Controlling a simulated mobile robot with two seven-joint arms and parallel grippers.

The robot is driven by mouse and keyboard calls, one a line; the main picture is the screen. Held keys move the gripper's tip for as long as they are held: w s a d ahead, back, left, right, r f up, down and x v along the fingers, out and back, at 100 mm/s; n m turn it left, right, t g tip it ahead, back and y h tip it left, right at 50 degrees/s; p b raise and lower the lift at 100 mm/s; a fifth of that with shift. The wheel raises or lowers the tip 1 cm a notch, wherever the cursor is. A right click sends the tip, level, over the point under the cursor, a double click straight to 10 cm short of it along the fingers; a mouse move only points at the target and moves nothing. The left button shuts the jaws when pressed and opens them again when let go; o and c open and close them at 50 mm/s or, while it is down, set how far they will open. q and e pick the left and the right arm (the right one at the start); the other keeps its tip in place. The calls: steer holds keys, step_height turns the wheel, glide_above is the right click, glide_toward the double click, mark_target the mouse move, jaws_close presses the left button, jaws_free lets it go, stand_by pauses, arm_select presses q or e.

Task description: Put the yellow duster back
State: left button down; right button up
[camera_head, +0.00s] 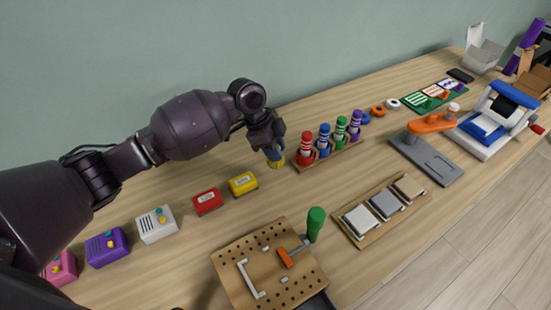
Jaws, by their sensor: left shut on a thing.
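My left gripper (275,152) comes in from the left and is shut on the yellow duster (277,160). Only a small yellow part shows below the fingers; the rest is hidden by the gripper. They are just left of a low wooden rack (329,156). In the rack stand a red duster (305,147), a blue one (323,141), a green one (340,132) and a purple one (355,125), upright in a row. I cannot tell whether the yellow duster touches the table. My right gripper is out of view.
A yellow box (243,184) and a red box (207,202) lie below the gripper. An orange-armed stand (431,124) is to the right.

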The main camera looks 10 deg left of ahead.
arm_select(q)
step_height(320, 180, down, 3)
steer(key=shift+f, duration=0.2)
steer(key=shift+f+b, duration=0.3)
steer(key=shift+f, duration=0.05)
steer(key=shift+r, duration=0.1)
steer(key=shift+f, duration=0.2)
steer(key=c, duration=0.9)
jaws_free()
steer(key=shift+c, duration=0.2)
